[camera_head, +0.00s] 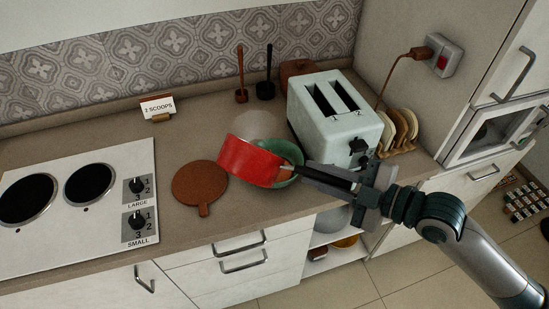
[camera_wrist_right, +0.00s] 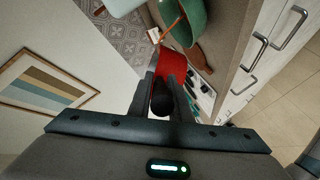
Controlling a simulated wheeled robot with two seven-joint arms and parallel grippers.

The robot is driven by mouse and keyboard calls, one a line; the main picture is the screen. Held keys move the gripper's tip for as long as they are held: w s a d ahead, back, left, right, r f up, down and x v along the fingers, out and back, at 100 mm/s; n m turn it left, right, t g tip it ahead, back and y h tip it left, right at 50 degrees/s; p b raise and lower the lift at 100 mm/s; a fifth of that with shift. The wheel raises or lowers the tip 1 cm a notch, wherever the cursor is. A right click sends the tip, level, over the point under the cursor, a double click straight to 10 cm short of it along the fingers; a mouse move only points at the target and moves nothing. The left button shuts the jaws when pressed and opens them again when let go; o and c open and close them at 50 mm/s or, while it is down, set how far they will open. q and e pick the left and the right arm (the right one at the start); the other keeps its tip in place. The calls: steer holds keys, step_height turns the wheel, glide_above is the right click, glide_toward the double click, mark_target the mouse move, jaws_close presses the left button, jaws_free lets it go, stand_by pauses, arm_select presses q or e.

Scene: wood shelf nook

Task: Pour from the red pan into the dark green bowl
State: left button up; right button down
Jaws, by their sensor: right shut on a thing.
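The red pan (camera_head: 252,161) is tilted in the air above the counter, its black handle (camera_head: 325,175) pointing right. My right gripper (camera_head: 357,182) is shut on that handle. The dark green bowl (camera_head: 293,152) stands on the counter behind the pan, which hides part of it. In the right wrist view the red pan (camera_wrist_right: 174,64) is beside the green bowl (camera_wrist_right: 196,35), and a thin orange-brown streak runs from the pan's edge into the bowl. The pan's inside is hidden. My left gripper is not in view.
A pale green toaster (camera_head: 334,115) stands close behind the bowl, with a rack of plates (camera_head: 400,130) to its right. A round brown board (camera_head: 200,184) lies left of the pan. The hob (camera_head: 75,205) is farther left, and a "2 SCOOPS" card (camera_head: 157,107) stands at the back.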

steer(key=shift+w+d+f+m+g+y+b, duration=0.25)
steer(key=shift+w+f+m, duration=0.25)
steer(key=shift+m, duration=0.3)
steer(key=shift+w+d+f+m+g+y+b, duration=0.15)
steer(key=shift+w+d+f+m+b, duration=0.2)
steer(key=shift+f+m, duration=0.35)
stand_by(2.5)
steer(key=shift+w+d+r+m+g+p, duration=0.2)
steer(key=shift+w+d+m, duration=0.15)
steer(key=shift+w, duration=0.25)
steer(key=shift+w+d+r+m+g+p, duration=0.1)
steer(key=shift+w+d+m+g, duration=0.1)
steer(key=shift+w+d+m, duration=0.25)
stand_by(0.5)
steer(key=shift+w+d+m+g+y+b, duration=0.3)
steer(key=shift+w+m+y+b, duration=0.1)
steer(key=shift+w+m+b, duration=0.55)
stand_by(1.3)
steer(key=shift+s, duration=0.2)
